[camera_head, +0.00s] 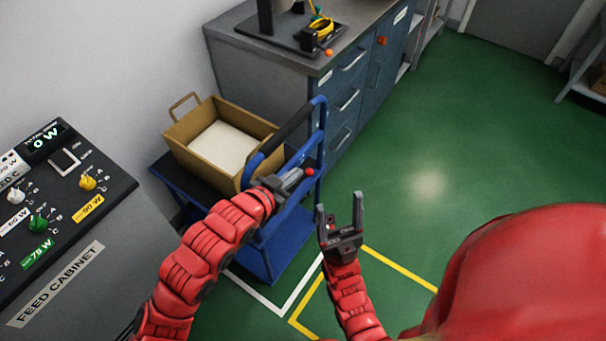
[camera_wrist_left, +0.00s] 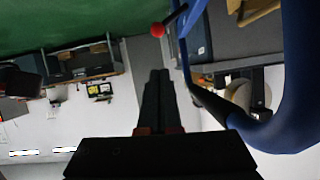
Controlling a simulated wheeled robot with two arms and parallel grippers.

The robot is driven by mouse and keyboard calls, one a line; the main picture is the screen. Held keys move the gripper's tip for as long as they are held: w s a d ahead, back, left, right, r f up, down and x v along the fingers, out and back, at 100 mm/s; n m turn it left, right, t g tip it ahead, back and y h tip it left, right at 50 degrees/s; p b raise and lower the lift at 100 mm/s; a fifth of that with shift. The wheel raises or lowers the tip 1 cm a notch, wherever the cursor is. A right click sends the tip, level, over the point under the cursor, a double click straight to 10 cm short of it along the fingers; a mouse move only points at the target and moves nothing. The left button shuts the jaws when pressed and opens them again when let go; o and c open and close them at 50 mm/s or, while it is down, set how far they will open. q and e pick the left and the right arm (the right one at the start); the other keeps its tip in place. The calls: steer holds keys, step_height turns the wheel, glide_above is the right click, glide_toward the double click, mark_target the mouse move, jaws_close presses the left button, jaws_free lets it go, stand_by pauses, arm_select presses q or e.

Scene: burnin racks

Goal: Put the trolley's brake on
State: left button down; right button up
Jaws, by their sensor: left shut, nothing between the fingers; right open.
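The blue trolley (camera_head: 272,262) stands beside the drawer cabinet, with a blue push frame and a black handle grip (camera_head: 292,127). A red ball knob (camera_head: 309,172) shows by its frame; in the left wrist view the knob (camera_wrist_left: 157,30) sits on the end of a short dark lever (camera_wrist_left: 176,15) beside a blue post. My left gripper (camera_head: 296,178) is shut and empty, close to the knob; in the left wrist view its fingertips (camera_wrist_left: 159,74) are apart from the knob. My right gripper (camera_head: 340,208) is open and empty, right of the trolley. The trolley's wheels are hidden.
A cardboard box (camera_head: 178,137) with pale contents sits on the trolley. The feed cabinet (camera_head: 60,255) with its knobs is at the left. The drawer cabinet (camera_head: 350,85) stands behind. White and yellow lines (camera_head: 400,270) mark the green floor, which is open at right.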

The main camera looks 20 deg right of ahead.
arm_select(q)
steer(key=w+d+f, duration=0.3)
steer(key=f, duration=0.2)
steer(key=shift+w+d+p, duration=0.15)
steer(key=shift+d+p, duration=0.15)
steer(key=shift+p, duration=0.1)
steer(key=shift+f, duration=0.15)
